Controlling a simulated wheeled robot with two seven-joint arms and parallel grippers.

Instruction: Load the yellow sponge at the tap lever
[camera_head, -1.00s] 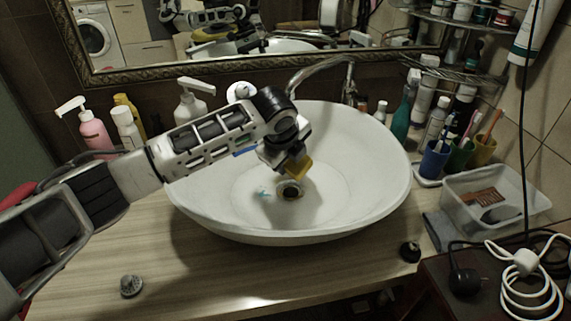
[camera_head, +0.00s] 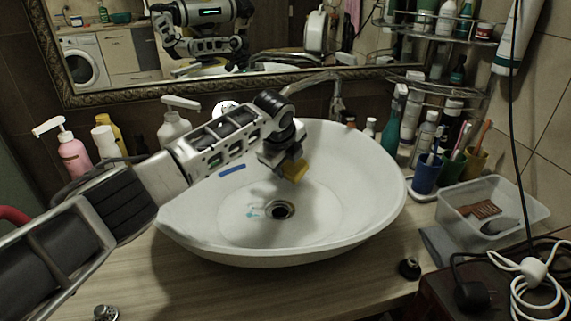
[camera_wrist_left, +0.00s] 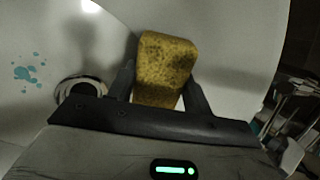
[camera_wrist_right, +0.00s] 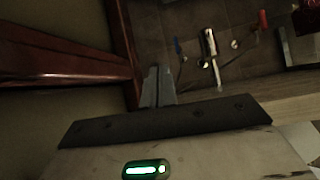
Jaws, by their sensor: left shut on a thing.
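My left gripper (camera_head: 285,158) is over the inside of the white basin (camera_head: 370,190), shut on the yellow sponge (camera_head: 295,171). In the left wrist view the sponge (camera_wrist_left: 164,72) sits between the two fingers and stands out past their tips, with dark speckles on it. It appears held above the basin floor, behind and right of the drain (camera_head: 280,210). The chrome tap (camera_head: 336,100) stands behind the basin, its spout reaching left; its lever is not clear to me. In the right wrist view my right gripper's (camera_wrist_right: 158,85) fingers lie close together, empty, away from the basin.
A blue strip (camera_head: 232,170) lies on the basin's left inner wall. Soap bottles (camera_head: 72,155) stand at the left. Cups with toothbrushes (camera_head: 427,172), bottles and a clear bin (camera_head: 490,210) crowd the right. A black stopper (camera_head: 409,268) is on the counter.

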